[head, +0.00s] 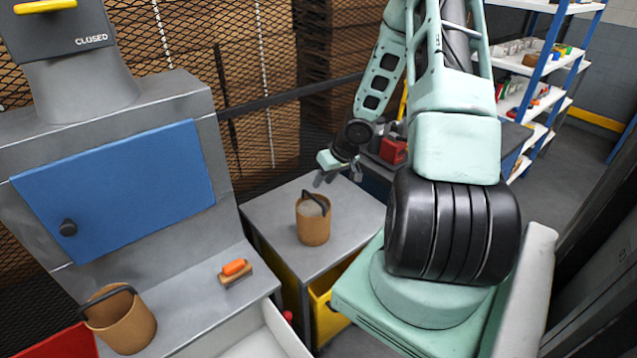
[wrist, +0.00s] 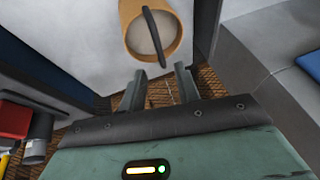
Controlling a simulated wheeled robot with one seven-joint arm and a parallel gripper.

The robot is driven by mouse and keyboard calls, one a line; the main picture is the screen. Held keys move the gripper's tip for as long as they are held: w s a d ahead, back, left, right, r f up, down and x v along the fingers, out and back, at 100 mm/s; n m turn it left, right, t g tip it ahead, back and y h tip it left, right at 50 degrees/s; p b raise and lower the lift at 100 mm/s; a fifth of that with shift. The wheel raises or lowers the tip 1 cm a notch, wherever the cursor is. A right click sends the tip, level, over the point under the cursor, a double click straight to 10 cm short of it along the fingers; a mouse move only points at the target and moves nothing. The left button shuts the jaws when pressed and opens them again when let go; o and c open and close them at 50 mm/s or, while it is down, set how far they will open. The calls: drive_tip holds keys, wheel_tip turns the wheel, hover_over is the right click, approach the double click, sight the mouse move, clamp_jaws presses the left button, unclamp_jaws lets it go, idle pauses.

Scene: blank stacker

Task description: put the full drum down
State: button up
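A tan drum (head: 313,226) with a raised black handle stands upright on a grey table, filled with pale grey material. It also shows in the wrist view (wrist: 133,38), at the top, with the handle across its mouth. My gripper (head: 322,181) is just above and behind this drum in the head view. In the wrist view my gripper (wrist: 161,70) has its two fingers apart, with a clear gap between them. The handle's near end appears close to the gap, but no finger is closed on it. A second tan drum (head: 127,328) stands at the lower left; its visible inside looks empty.
The grey side table (head: 270,216) has bare top around the drum. A grey machine with a blue door (head: 120,190) stands left; an orange-handled brush (head: 235,270) lies on its ledge. A mesh fence (head: 260,90) runs behind. A red item (head: 393,150) sits behind my arm.

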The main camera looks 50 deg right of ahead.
drive_tip(key=w+a+r+n+g, duration=0.15)
drive_tip(key=a+r, duration=0.25)
drive_tip(key=a, duration=0.4)
drive_tip(key=w+a+r+n+h, duration=0.15)
drive_tip(key=a+r, duration=0.25)
drive_tip(key=a, duration=0.4)
drive_tip(key=a+r+n+g, duration=0.1)
drive_tip(key=a+r+n, duration=0.1)
drive_tip(key=a+r, duration=0.4)
drive_tip(key=s+a+r+n+g, duration=0.1)
drive_tip(key=s+a+r+n, duration=0.2)
drive_tip(key=s+a, duration=0.8)
drive_tip(key=s+a+r+n+g+y, duration=0.1)
drive_tip(key=s+a+r, duration=0.3)
drive_tip(key=s+a, duration=0.7)
drive_tip(key=shift+a+n, duration=0.45)
drive_tip(key=shift+n, duration=0.45)
wheel_tip(320, 180, down, 12)
drive_tip(key=b, duration=1.2)
